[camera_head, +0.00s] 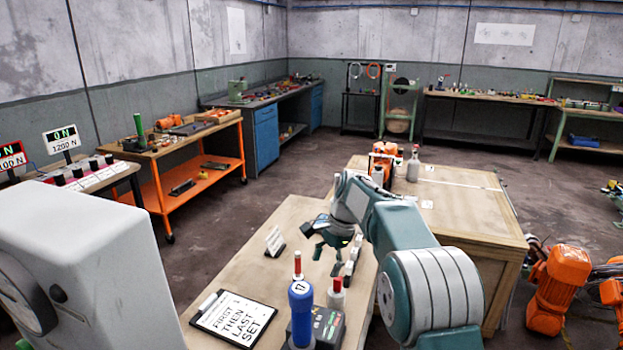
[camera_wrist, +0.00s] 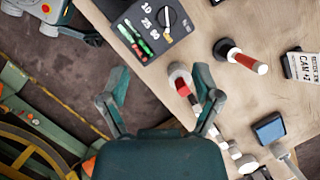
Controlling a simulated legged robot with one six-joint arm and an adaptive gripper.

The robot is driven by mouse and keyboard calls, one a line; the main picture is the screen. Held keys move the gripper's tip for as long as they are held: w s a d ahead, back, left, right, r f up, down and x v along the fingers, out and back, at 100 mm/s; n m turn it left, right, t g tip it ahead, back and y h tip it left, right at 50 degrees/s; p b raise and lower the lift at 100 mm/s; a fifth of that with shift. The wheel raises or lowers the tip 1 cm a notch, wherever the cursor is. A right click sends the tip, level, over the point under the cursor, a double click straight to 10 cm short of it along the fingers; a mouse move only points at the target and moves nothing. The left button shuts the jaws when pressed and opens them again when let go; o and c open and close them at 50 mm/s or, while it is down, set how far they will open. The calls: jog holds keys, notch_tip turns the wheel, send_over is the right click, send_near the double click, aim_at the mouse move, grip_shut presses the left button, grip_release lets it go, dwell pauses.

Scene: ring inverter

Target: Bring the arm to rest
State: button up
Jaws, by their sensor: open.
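My arm (camera_head: 420,245) reaches from the lower right over the near wooden bench (camera_head: 235,285). My gripper (camera_head: 324,250) hangs above the bench, beside a row of small pale and dark pieces (camera_head: 350,262). In the wrist view my gripper (camera_wrist: 160,90) has its two fingers spread wide, with nothing held between them. A red-and-white peg piece (camera_wrist: 182,85) shows beside the right finger, below the gripper; I cannot tell whether they touch. The row of pieces continues past that finger.
A wooden crate (camera_head: 475,215) stands behind my arm. An orange robot arm (camera_head: 560,285) is at right.

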jog(key=s+d+r+n+t+h, duration=0.1)
jog(key=s+d+r+n+t, duration=0.15)
jog(key=s+r, duration=0.5)
jog(key=s+d+r+n+t+h, duration=0.1)
jog(key=s+d+r+n, duration=0.25)
jog(key=s, duration=0.65)
jog(key=s+d+f+n+t, duration=0.2)
jog(key=s, duration=0.7)
jog(key=s+d+f+n+t+h, duration=0.1)
jog(key=s+d+f+n+t, duration=0.1)
jog(key=s, duration=0.7)
jog(key=shift+d+f+n+h, duration=0.3)
jog(key=shift+d+n, duration=0.1)
jog(key=shift+d, duration=0.35)
jog(key=shift+r, duration=0.1)
